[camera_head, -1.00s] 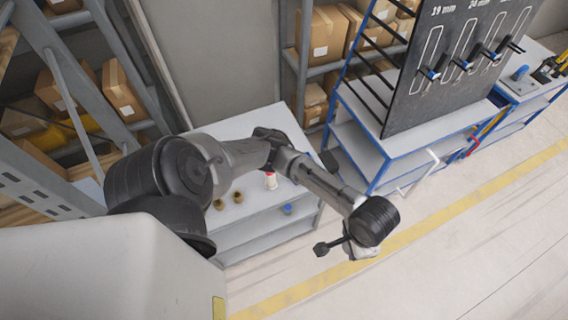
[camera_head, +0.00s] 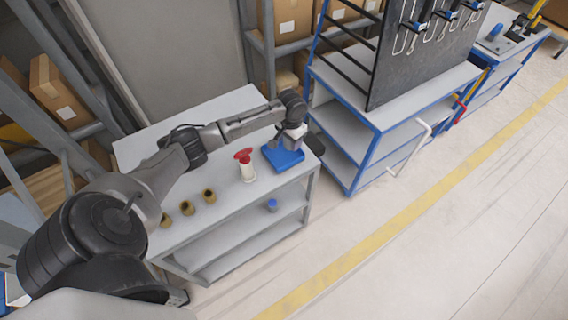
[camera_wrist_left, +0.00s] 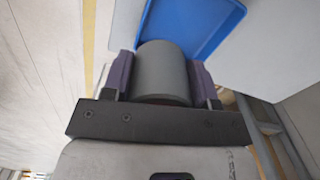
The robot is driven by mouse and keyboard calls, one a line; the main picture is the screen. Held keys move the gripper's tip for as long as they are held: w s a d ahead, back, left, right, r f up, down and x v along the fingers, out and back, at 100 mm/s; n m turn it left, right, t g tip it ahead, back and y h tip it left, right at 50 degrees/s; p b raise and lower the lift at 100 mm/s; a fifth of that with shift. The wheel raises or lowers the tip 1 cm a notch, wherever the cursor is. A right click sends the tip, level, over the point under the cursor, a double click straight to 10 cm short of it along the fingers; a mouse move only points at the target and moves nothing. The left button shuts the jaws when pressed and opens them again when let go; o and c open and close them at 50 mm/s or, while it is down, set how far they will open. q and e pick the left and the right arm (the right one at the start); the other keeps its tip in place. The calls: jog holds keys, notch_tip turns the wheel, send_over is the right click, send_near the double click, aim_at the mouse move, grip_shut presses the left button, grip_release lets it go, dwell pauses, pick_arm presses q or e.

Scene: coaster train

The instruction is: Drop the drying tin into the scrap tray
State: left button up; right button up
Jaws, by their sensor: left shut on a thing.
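The drying tin (camera_wrist_left: 163,72) is a plain grey cylinder in the left wrist view, between the two purple-grey finger pads of my left gripper (camera_wrist_left: 160,85). The gripper is shut on it. The scrap tray (camera_wrist_left: 212,22) is blue and lies just beyond the tin in that view. In the head view the tray (camera_head: 283,161) sits at the right end of the grey table. My left gripper (camera_head: 291,141) is over the tray's back part there, and the tin is hard to make out. My right gripper is not in view.
Several brass-coloured cups (camera_head: 188,208) line the table's front. A blue-framed bench (camera_head: 372,150) stands close on the right.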

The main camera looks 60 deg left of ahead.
pick_arm(q)
jog(key=b, duration=0.2)
send_over(280, 152)
jog(key=shift+n, duration=0.3)
notch_tip(280, 152, down, 4)
jog(key=shift+w, duration=0.1)
notch_tip(280, 152, down, 6)
jog(key=b, duration=0.7)
jog(key=shift+r, duration=0.15)
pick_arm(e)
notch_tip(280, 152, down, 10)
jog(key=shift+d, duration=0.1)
pick_arm(q)
jog(key=o, duration=1.1)
jog(key=shift+c, duration=0.2)
notch_tip(280, 152, up, 14)
jog(key=p, duration=0.2)
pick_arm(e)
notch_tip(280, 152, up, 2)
